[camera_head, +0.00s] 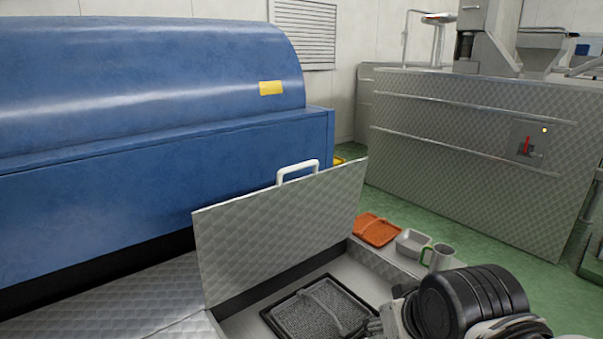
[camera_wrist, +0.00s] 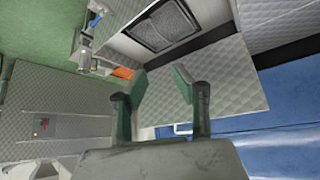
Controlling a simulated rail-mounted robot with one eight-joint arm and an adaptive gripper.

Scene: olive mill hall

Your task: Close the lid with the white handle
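The quilted metal lid (camera_head: 280,230) stands open, tilted up from the edge of a recessed compartment (camera_head: 240,325). Its white handle (camera_head: 298,170) is on the upper edge, close to the blue machine. In the wrist view the lid (camera_wrist: 235,80) lies beyond my fingers, and the white handle (camera_wrist: 182,132) is partly hidden behind the right-hand finger. My gripper (camera_wrist: 160,78) is open, with nothing between its green-padded fingers. In the head view my arm is at the lower right, in front of the compartment, and the fingertips are hard to make out.
A dark-framed mesh (camera_head: 320,312) is in the compartment. On the ledge to the right are an orange tray (camera_head: 377,230), a metal tray (camera_head: 412,243) and a mug with a green handle (camera_head: 440,258). The blue machine (camera_head: 150,130) stands behind the lid. Green floor lies to the right.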

